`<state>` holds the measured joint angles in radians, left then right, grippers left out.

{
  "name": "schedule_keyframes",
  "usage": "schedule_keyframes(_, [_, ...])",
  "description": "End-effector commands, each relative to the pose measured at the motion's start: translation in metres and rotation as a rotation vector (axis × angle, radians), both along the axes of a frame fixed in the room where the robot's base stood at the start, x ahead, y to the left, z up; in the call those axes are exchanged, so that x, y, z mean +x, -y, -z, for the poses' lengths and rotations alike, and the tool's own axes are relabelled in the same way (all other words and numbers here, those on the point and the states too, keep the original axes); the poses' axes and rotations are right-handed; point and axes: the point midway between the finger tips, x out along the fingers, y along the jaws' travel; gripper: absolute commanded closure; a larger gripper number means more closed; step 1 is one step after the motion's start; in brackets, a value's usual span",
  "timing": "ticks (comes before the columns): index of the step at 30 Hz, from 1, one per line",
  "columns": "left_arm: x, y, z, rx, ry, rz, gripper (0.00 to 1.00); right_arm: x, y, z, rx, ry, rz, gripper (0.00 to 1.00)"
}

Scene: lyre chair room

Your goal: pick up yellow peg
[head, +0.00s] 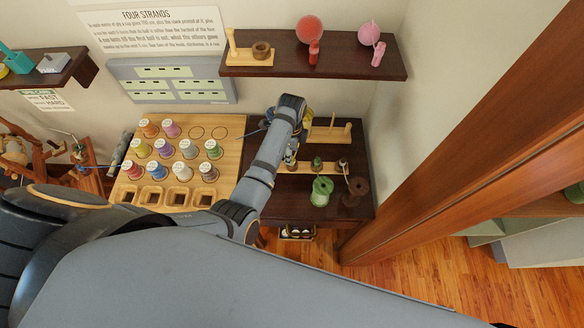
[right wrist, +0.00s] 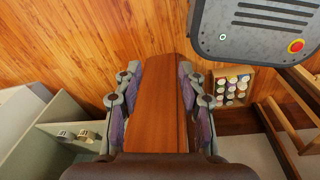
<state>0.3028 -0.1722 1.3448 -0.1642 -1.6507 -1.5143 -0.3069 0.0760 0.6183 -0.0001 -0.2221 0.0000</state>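My left arm reaches over the dark table. Its gripper (head: 294,142) is at the wooden peg rack (head: 328,168), mostly hidden by its own wrist. A small yellowish thing (head: 308,115) shows just beside that wrist, too small to identify. My right gripper (right wrist: 160,92) is open and empty, its fingers far apart above a brown wooden beam.
A wall shelf (head: 385,63) hangs above. A large wooden beam (head: 470,130) stands at the right.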

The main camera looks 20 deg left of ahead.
Motion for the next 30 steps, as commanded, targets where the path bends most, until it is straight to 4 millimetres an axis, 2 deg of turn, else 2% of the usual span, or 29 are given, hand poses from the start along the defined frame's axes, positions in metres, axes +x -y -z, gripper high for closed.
schedule_keyframes(1, [0.001,0.002,0.019,-0.001,0.001,0.0,0.55,-0.005,0.0,0.024,0.0,-0.007,0.001,0.6])
schedule_keyframes(5, [0.002,0.002,0.033,0.001,0.001,0.0,0.55,-0.004,0.001,0.046,-0.001,-0.007,0.001,0.6])
schedule_keyframes(14, [0.001,0.002,0.03,0.001,0.0,0.0,0.55,0.011,0.004,0.044,-0.005,0.017,-0.002,0.6])
schedule_keyframes(24, [0.001,0.002,0.031,0.001,0.0,0.0,1.0,0.009,0.005,0.044,-0.006,0.014,-0.002,0.6])
schedule_keyframes(30, [0.001,0.002,0.031,0.001,0.0,0.0,1.0,0.008,0.005,0.044,-0.006,0.012,-0.002,0.6])
